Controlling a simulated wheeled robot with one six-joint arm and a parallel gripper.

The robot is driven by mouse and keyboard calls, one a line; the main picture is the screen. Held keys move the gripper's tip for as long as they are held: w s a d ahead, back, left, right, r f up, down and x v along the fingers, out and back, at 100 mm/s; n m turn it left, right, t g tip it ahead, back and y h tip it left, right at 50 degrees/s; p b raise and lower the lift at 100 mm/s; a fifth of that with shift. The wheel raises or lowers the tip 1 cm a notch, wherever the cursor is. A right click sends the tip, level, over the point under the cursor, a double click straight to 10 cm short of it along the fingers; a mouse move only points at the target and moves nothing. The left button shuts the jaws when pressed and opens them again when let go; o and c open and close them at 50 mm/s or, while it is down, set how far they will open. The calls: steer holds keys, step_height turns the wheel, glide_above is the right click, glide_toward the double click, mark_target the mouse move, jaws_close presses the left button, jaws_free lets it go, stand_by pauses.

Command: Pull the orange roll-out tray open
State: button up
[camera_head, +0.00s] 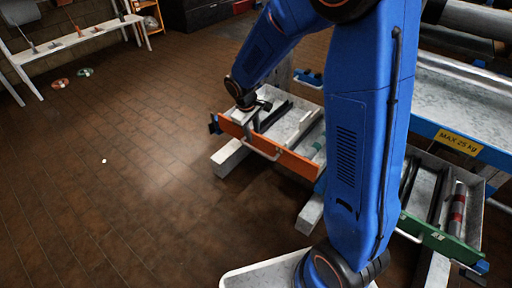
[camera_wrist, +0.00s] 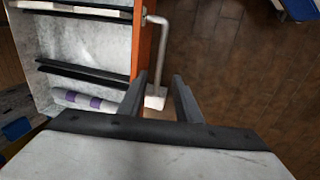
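The orange-fronted tray (camera_head: 292,158) sticks out from the rack in the head view, and its inside shows. Its orange front also shows in the wrist view (camera_wrist: 143,45). A pale bar handle (camera_wrist: 158,55) stands off that front and shows in the head view too (camera_head: 258,150). My gripper (camera_wrist: 160,97) is open at one end of the handle. Its dark fingers sit on either side of the handle's pale lower end, with visible gaps. In the head view my gripper (camera_head: 243,112) is over the tray's left part, and its fingertips are hard to make out.
A green-fronted tray (camera_head: 438,240) sits to the right, beyond my blue arm. Dark bars and a purple-banded roll (camera_wrist: 80,99) lie in the orange tray. The blue rack beam (camera_head: 440,132) carries a yellow MAX 25 kg label. The brown floor (camera_head: 110,190) at left is mostly clear.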

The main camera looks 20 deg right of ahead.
mark_target(256, 150)
steer(key=f, duration=0.3)
steer(key=d+f, duration=0.1)
steer(key=f, duration=0.2)
steer(key=w+f, duration=0.1)
steer(key=f, duration=0.3)
steer(key=shift+d, duration=0.3)
steer(key=shift+c, duration=0.7)
jaws_close()
